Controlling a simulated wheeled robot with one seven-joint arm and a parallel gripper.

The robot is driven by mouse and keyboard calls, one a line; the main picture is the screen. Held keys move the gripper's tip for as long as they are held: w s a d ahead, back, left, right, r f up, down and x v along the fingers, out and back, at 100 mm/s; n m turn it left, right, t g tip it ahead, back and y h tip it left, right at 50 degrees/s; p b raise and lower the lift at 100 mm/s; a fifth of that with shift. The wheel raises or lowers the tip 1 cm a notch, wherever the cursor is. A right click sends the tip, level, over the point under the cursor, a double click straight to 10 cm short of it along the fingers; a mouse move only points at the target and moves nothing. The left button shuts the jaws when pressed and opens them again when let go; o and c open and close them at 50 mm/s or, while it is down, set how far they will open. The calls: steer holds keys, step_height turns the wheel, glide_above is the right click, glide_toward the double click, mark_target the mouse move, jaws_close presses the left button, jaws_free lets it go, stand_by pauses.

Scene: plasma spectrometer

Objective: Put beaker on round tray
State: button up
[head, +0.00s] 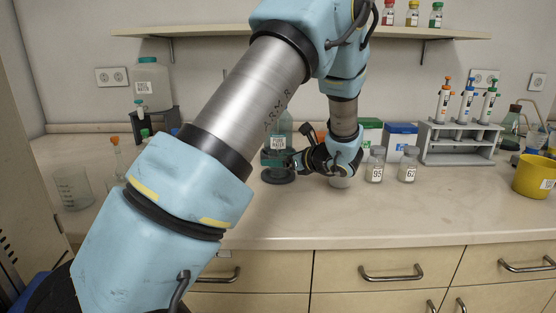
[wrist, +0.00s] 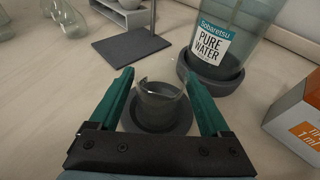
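A small clear glass beaker (wrist: 160,104) stands upright between my gripper's green fingers (wrist: 160,78) in the wrist view. Narrow gaps show between the fingers and the glass, so my gripper looks open around it. Under the beaker is a dark grey round tray (wrist: 160,126), and the beaker appears to rest on it. In the head view my gripper (head: 274,160) reaches left, low over the counter, just above the round tray (head: 278,177). The beaker is hard to make out there behind the fingers.
A Pure Water bottle (wrist: 226,34) on its own dark round base stands just behind the tray. A stand's flat plate (wrist: 130,47) is behind left, and an orange-and-white box (wrist: 297,118) is right. Two labelled jars (head: 375,166) stand right of my wrist. The front counter is clear.

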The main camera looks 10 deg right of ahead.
steer(key=shift+o, duration=0.8)
steer(key=shift+r, duration=0.2)
steer(key=b+v, duration=0.1)
steer(key=v, duration=1.1)
